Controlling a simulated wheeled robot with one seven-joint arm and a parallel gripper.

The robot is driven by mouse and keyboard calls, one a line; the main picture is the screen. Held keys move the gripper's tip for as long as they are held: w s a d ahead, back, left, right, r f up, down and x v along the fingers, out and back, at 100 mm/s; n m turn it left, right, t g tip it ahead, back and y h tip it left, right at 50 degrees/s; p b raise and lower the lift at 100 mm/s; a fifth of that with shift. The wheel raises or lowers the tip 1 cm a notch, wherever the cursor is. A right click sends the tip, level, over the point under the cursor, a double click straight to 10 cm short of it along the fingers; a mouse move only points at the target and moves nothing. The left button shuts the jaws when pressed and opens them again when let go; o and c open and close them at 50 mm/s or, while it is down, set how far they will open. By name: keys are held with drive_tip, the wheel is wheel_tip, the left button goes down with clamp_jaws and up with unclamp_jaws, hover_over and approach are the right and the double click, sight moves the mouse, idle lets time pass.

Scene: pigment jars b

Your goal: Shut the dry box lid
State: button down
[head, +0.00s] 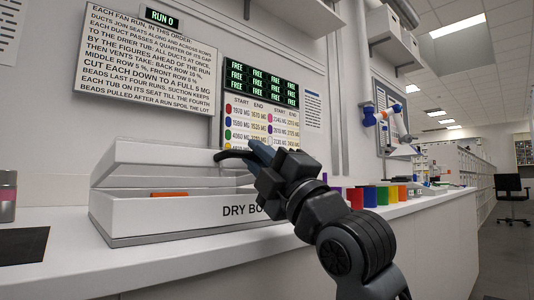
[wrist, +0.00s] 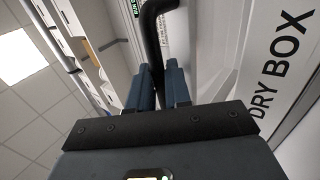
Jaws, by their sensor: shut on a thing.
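The white dry box (head: 155,215) stands on the counter, its front marked "DRY BO" before my arm covers the rest. Its white lid (head: 150,152) is partly raised, tilted, with a gap at the front. A black curved handle (head: 232,155) reaches out from the lid. My gripper (head: 258,152) is shut on the handle, at the right front of the lid. In the wrist view the handle (wrist: 152,28) runs between the blue fingers of my gripper (wrist: 160,78), with the dry box lettering (wrist: 278,60) at the right.
An orange thing (head: 169,194) shows inside the box through the gap. Several coloured blocks or jars (head: 370,196) stand on the counter right of my arm. A pink-and-grey jar (head: 7,196) and a dark mat (head: 22,245) are at the left. A sign (head: 150,65) hangs behind.

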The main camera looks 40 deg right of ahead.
drive_tip(key=shift+w+f, duration=0.3)
drive_tip(key=c, duration=1.2)
unclamp_jaws()
drive_tip(key=shift+s+r+p+v, duration=0.1)
drive_tip(key=shift+r+p+v, duration=0.05)
drive_tip(key=shift+p+v, duration=1.5)
drive_tip(key=shift+s+r+p+v, duration=0.15)
drive_tip(key=shift+p+v, duration=0.85)
drive_tip(key=shift+v, duration=1.25)
